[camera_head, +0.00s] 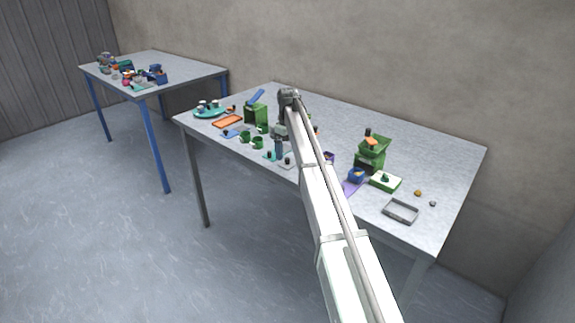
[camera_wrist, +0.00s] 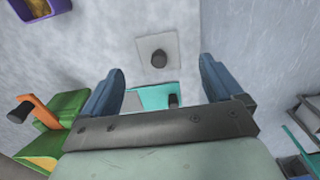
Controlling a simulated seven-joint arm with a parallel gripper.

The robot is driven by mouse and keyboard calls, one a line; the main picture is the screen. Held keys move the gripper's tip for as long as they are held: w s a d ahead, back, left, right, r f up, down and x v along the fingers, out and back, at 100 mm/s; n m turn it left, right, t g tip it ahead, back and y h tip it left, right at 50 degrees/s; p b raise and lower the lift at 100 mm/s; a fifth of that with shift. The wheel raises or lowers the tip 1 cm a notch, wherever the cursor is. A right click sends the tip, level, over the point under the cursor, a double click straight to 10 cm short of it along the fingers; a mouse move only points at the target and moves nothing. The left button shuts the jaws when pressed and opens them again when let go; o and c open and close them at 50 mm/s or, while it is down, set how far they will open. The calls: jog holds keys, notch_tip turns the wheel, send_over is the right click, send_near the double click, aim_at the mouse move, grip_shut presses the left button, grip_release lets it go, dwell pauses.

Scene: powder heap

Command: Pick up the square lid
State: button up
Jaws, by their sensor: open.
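A flat, light grey square lid with a dark round knob (camera_wrist: 157,58) lies on the table in the wrist view, just beyond and between my fingertips. In the head view the grey lid (camera_head: 287,164) lies near the front edge, partly beside my gripper. My gripper (camera_wrist: 160,72) is open and empty, pointing down above the table, with its blue fingers apart on either side of the knob in the picture. It also shows in the head view (camera_head: 279,153). I cannot tell the exact height of the fingertips above the lid.
A teal piece with a dark knob (camera_wrist: 150,97) lies close to the grey lid, partly hidden by my gripper. A purple container (camera_wrist: 40,10) and a green item with an orange handle (camera_wrist: 66,112) are near. Green cups (camera_head: 250,139) stand left. The table's right end (camera_head: 455,170) is mostly clear.

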aim_at(287, 159)
jog(key=shift+w+a+f, duration=0.1)
jog(key=shift+w+f, duration=0.05)
jog(key=shift+f, duration=1.2)
jog(key=shift+w+f, duration=0.1)
jog(key=shift+f, duration=1.2)
jog(key=shift+c, duration=0.4)
jog(key=c, duration=1.1)
